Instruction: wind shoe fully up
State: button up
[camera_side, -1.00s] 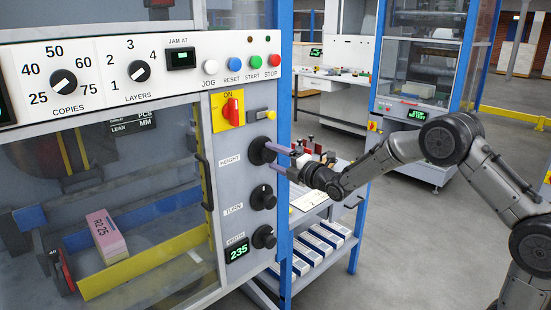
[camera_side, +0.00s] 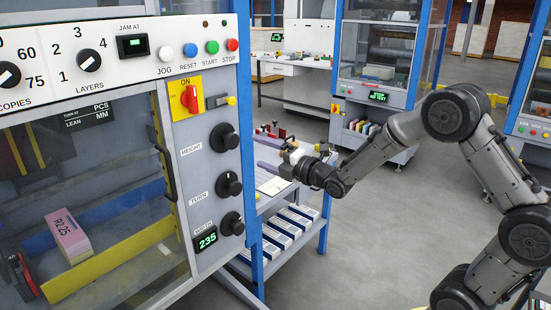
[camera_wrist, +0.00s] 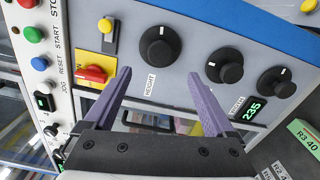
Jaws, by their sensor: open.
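The black HEIGHT knob (camera_side: 224,141) sits on the grey side panel of the machine, above the TURN and WIDTH knobs. In the wrist view the HEIGHT knob (camera_wrist: 159,46) lies beyond my fingertips, its white mark toward the picture's top. My gripper (camera_side: 264,155) is open and empty, to the right of the knob and clear of it. Its two purple fingers (camera_wrist: 159,75) are spread wide in the wrist view. A red part (camera_side: 24,277) stands inside the cabinet near a pink bundle (camera_side: 69,235); I cannot tell whether it is the shoe.
The TURN knob (camera_side: 229,184) and WIDTH knob (camera_side: 232,224) are below, with a display (camera_side: 206,240) reading 235. A red switch (camera_side: 190,98) on a yellow plate is above. A blue post (camera_side: 248,190) and a bench with white bundles (camera_side: 296,216) stand close by.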

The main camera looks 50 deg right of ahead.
jog(key=shift+s, duration=2.15)
